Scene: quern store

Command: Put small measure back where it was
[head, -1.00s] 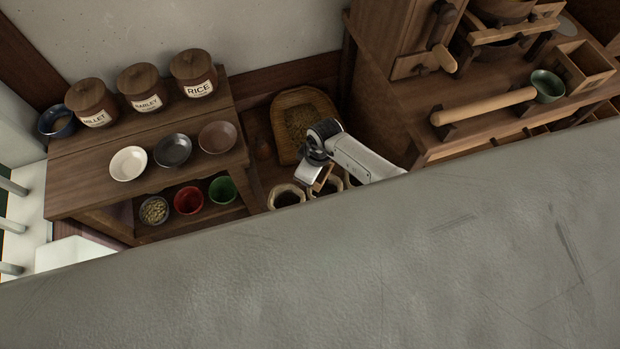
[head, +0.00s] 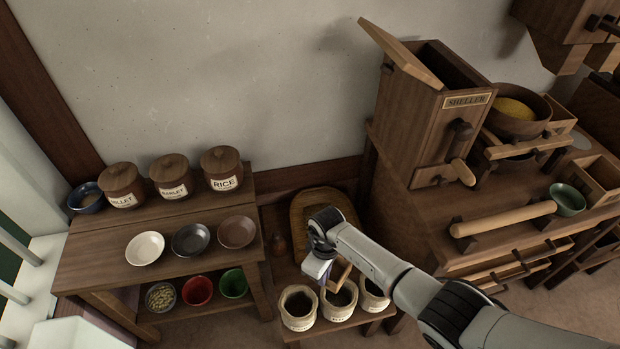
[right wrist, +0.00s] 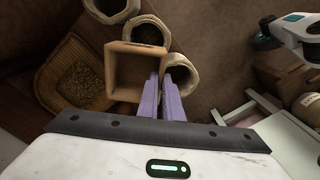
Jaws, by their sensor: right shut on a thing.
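The small measure, a square open-topped wooden box (right wrist: 123,75), is held at its wall between the purple fingers of my right gripper (right wrist: 160,90) in the right wrist view. It looks empty. In the head view the measure (head: 342,274) is partly hidden by my right gripper (head: 322,278) and appears over the middle of three open sacks (head: 338,312). I cannot tell its height above them.
The sacks stand on a low wooden stand, with a woven scoop basket (head: 308,204) behind. At left a shelf (head: 95,240) holds lidded jars, bowls and cups. At right stands the sheller (head: 425,115) on a wooden bench with a rolling handle (head: 503,219) and a green cup (head: 567,199).

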